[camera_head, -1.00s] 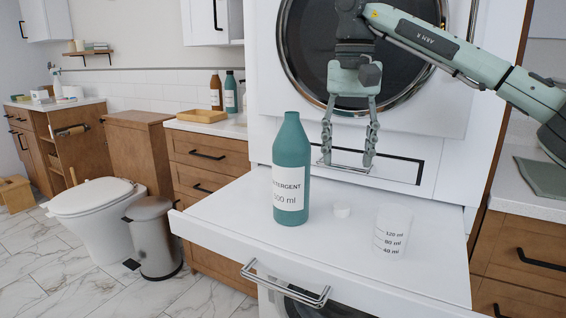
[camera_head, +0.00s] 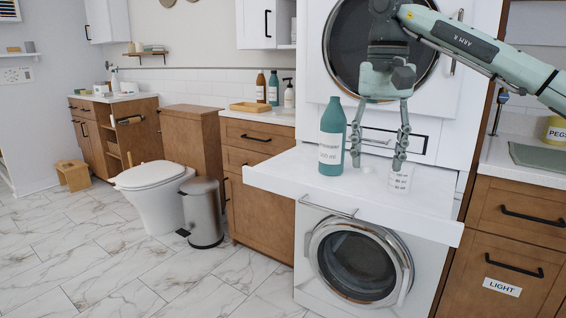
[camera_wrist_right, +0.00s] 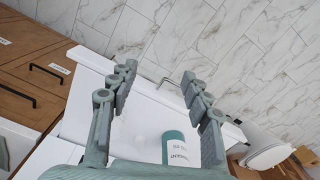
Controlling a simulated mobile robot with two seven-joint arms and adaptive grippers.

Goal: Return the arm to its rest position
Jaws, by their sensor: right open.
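My right gripper (camera_head: 377,163) hangs from the right arm, fingers pointing down, open and empty. In the head view it overlaps the white pull-out shelf (camera_head: 282,172) between the two machines. Its fingers (camera_wrist_right: 158,76) also show spread apart in the right wrist view, with nothing between the tips. The teal detergent bottle (camera_head: 331,139) stands upright on the shelf, left of the gripper in the picture, and shows in the wrist view (camera_wrist_right: 176,147). A white measuring cup (camera_head: 399,181) stands behind the right finger, partly hidden. My left gripper is not in view.
A front-loading washer (camera_head: 358,262) is below the shelf and another round-door machine (camera_head: 345,45) above. A grey bin (camera_head: 203,212) and toilet (camera_head: 152,195) stand to the left. A counter (camera_head: 520,165) is at right. The marble floor in front is clear.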

